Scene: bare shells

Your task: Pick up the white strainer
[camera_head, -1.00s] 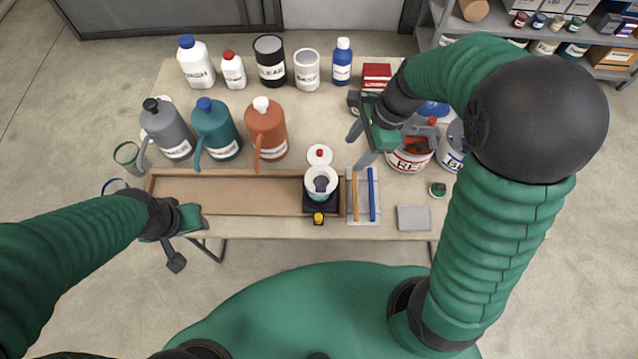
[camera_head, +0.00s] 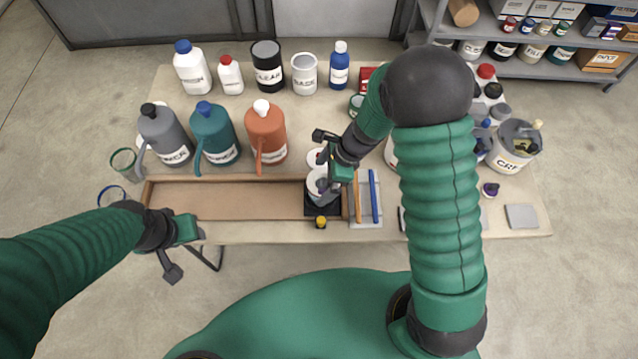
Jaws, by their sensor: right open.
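A small white cup-shaped vessel (camera_head: 316,180), probably with the white strainer in its mouth, stands on a black square base (camera_head: 322,209) at the front middle of the table. I cannot clearly separate strainer from cup. My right gripper (camera_head: 323,162) is open, one finger beyond the cup and the other over its rim. It hides part of the cup and of a white round piece (camera_head: 313,158) just behind. Whether it touches the strainer cannot be told. My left gripper (camera_head: 184,250) is open and empty at the table's front left edge.
A shallow wooden tray (camera_head: 240,214) lies left of the base. Blue and orange sticks (camera_head: 374,195) lie on a pale tray to the right. Several jugs (camera_head: 265,130) and bottles stand behind. A CRF bucket (camera_head: 512,150) stands at right.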

